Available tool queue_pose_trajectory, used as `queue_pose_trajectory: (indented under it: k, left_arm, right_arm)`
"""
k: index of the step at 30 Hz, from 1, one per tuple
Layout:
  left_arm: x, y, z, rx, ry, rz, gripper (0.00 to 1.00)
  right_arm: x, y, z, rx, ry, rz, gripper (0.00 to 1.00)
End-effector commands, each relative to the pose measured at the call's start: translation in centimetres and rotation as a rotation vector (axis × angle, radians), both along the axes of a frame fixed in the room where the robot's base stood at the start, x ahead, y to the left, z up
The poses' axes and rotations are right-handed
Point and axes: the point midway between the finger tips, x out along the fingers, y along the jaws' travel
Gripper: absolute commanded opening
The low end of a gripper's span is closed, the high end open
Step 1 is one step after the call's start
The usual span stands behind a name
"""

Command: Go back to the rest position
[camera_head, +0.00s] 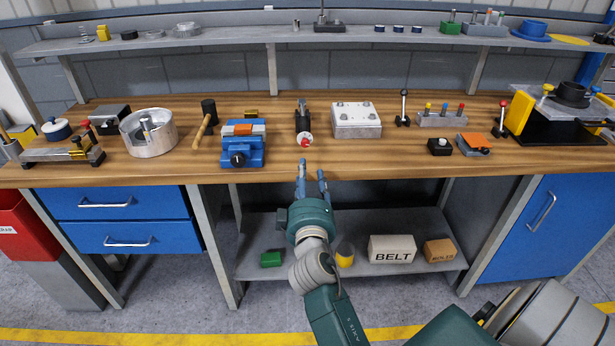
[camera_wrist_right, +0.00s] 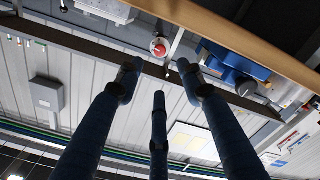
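My right gripper (camera_head: 312,172) has its blue fingers pointing at the front edge of the wooden workbench (camera_head: 400,168), about level with the middle of the bench. In the right wrist view, its three dark blue fingers (camera_wrist_right: 158,85) are spread apart with nothing between them, so it is open and empty. Beyond the fingertips in that view is a small white part with a red centre (camera_wrist_right: 158,47). It also shows on the bench in the head view (camera_head: 305,139). My left gripper does not show in either view.
A blue vise (camera_head: 240,158), a hammer (camera_head: 205,122), a white box (camera_head: 356,120) and a round metal bowl (camera_head: 148,138) stand on the bench. Blue drawers (camera_head: 112,205) and a blue cabinet (camera_head: 540,228) flank the open space.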

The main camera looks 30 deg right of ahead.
Motion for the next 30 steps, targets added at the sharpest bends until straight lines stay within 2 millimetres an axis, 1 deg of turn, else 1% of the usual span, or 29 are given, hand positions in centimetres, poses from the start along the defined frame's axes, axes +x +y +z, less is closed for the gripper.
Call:
queue_pose_trajectory:
  k: [12,14,16,17,20,21,23,24,26,27,29,30]
  left_arm:
    - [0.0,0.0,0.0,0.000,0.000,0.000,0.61]
    - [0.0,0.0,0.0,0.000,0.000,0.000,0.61]
    - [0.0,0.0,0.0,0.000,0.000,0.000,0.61]
    - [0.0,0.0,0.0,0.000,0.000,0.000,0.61]
    - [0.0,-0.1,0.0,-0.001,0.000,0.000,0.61]
    - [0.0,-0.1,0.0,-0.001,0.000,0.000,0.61]
    - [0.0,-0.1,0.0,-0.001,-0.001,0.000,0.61]
    - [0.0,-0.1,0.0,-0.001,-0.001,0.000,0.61]
    - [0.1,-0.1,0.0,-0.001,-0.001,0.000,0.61]
    - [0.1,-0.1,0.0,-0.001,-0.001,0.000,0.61]
    - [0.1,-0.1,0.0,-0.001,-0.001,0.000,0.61]
    - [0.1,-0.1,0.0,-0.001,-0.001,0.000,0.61]
  right_arm:
    - [0.1,0.1,-0.2,0.002,0.003,0.003,0.38]
    - [0.3,0.3,-1.0,0.009,0.014,0.011,0.38]
    - [0.6,1.1,-3.1,0.029,0.044,0.035,0.38]
    - [0.9,1.6,-4.4,0.041,0.062,0.049,0.38]
    - [1.3,3.8,-10.3,0.104,0.145,0.110,0.38]
    - [1.2,4.9,-13.2,0.134,0.186,0.137,0.38]
    - [0.7,6.5,-17.6,0.184,0.248,0.173,0.38]
    - [0.2,7.5,-20.5,0.217,0.290,0.194,0.38]
    - [-1.0,8.9,-24.8,0.269,0.352,0.221,0.38]
    - [-2.0,9.8,-27.5,0.303,0.394,0.235,0.38]
    - [-3.8,11.1,-31.6,0.354,0.458,0.254,0.38]
    - [-5.2,11.8,-34.3,0.387,0.501,0.261,0.38]
